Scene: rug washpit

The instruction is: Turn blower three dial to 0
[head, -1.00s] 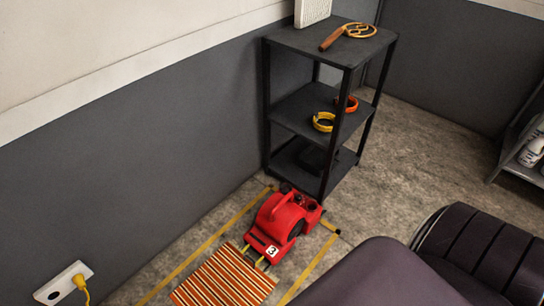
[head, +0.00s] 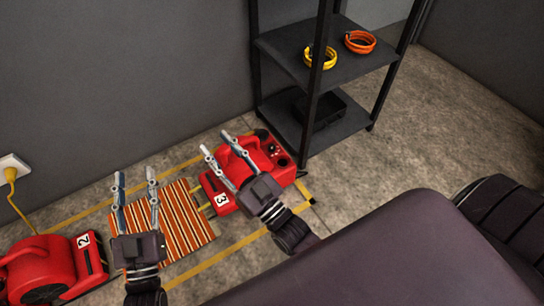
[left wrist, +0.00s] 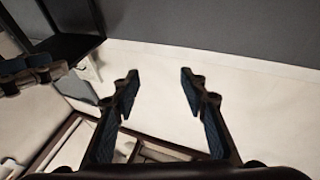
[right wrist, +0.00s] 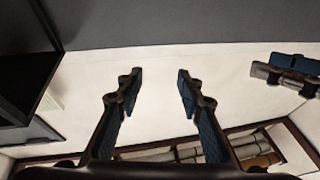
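Blower three (head: 262,160) is a red floor blower with a white "3" label, standing by the shelf at the end of the striped rug in the head view. Its small dark control panel with the dial (head: 274,149) is on top at its right end; the dial's setting is too small to read. My right gripper (head: 216,142) is open and empty, in front of the blower in the picture and hiding part of its body. My left gripper (head: 135,180) is open and empty, over the striped rug. Neither wrist view shows the blower.
Blower two (head: 45,270) stands at the lower left. The striped rug (head: 182,222) lies between the blowers inside yellow floor tape. A black shelf (head: 350,66) with yellow and orange coils stands right behind blower three. A wall socket (head: 12,165) has a yellow plug.

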